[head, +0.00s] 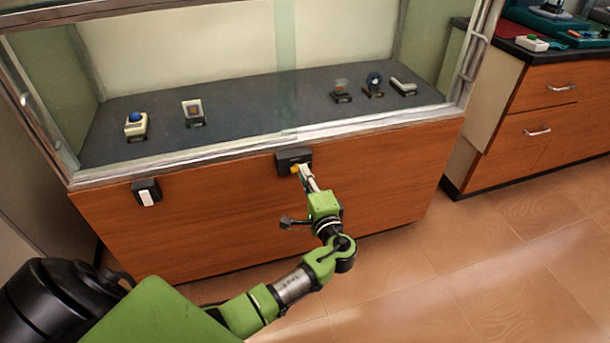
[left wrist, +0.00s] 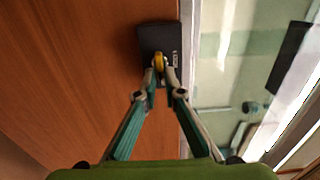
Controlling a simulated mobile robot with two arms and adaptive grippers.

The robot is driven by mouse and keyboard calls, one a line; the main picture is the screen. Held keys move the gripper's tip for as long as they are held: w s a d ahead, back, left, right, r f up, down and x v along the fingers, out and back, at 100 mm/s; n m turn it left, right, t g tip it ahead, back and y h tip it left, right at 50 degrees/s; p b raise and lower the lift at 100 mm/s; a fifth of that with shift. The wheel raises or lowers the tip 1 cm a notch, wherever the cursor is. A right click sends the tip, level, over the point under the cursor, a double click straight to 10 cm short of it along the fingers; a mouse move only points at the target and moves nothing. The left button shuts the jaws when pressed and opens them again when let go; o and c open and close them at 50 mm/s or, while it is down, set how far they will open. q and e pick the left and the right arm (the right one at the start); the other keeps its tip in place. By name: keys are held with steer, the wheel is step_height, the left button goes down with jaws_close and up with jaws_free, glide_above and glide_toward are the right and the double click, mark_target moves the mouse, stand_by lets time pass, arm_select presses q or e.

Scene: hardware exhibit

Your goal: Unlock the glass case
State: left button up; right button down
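The glass case (head: 365,117) has a wooden front below its glass. A black lock box (head: 293,157) is fixed on the front just under the glass edge; it also shows in the left wrist view (left wrist: 150,36). My left gripper (head: 301,171) is at this box, its fingers pointing at its face. In the left wrist view its fingertips close around a small yellow piece (left wrist: 158,62), which looks like a key head or knob against the box. Whether part of it sits inside the lock is hidden. My right gripper is not in view.
A second small black box with a white part (head: 147,193) is on the case front at left. Several small exhibits, such as one with a blue ball (head: 136,125), stand inside. A wooden drawer cabinet (head: 545,125) stands at right. The tiled floor (head: 480,260) is clear.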

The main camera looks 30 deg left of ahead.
arm_select(q)
steer(key=shift+o, duration=1.1)
steer(key=shift+d, duration=0.1)
steer(key=v, duration=1.2)
